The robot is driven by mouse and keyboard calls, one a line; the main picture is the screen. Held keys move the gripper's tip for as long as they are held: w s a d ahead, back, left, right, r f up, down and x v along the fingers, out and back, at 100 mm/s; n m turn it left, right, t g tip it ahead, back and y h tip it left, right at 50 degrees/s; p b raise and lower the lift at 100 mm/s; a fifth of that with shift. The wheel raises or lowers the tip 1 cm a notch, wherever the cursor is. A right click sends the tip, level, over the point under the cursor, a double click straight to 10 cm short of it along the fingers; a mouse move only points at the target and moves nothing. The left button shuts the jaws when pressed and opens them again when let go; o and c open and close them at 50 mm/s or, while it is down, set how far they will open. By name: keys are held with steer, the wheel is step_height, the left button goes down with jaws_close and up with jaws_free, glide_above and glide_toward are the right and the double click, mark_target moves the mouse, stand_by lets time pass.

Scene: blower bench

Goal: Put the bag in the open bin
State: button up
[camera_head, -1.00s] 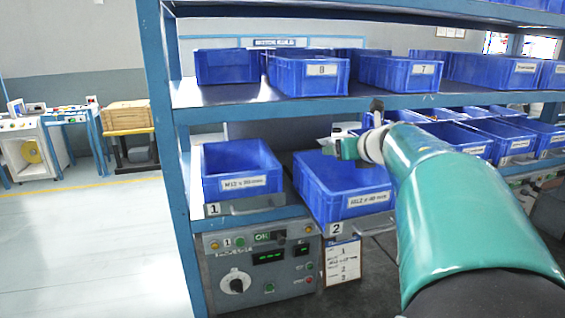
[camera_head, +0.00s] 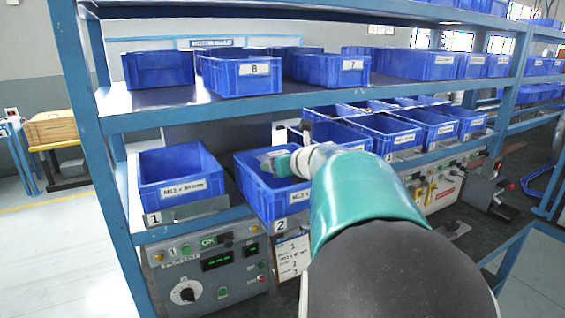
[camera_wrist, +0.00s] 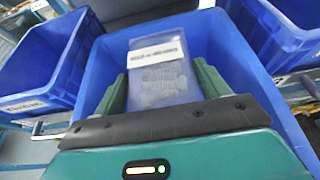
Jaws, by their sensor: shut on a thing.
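A clear plastic bag (camera_wrist: 158,75) with a white label strip and small pale contents is held between the two green fingers of my gripper (camera_wrist: 163,88). The wrist view shows it over the blue bin marked 2 (camera_wrist: 262,92), whose walls surround it in the picture. In the head view my gripper (camera_head: 284,163) is at the top opening of bin 2 (camera_head: 262,198), and the bag (camera_head: 268,158) shows only as a small pale patch. My arm hides part of the bin's right side. I cannot tell how far the bag is below the rim.
Blue bin 1 (camera_head: 180,178) stands left of bin 2, and more blue bins (camera_head: 390,132) stand to the right. The upper shelf (camera_head: 190,108) with its bins runs above. A control box (camera_head: 212,272) sits under bin 1. A blue post (camera_head: 85,150) bounds the left.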

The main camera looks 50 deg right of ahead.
steer(key=shift+f, duration=0.2)
steer(key=o, duration=1.4)
steer(key=shift+r, duration=0.2)
steer(key=v, duration=1.2)
steer(key=shift+r, duration=0.35)
steer(key=shift+s+d, duration=0.1)
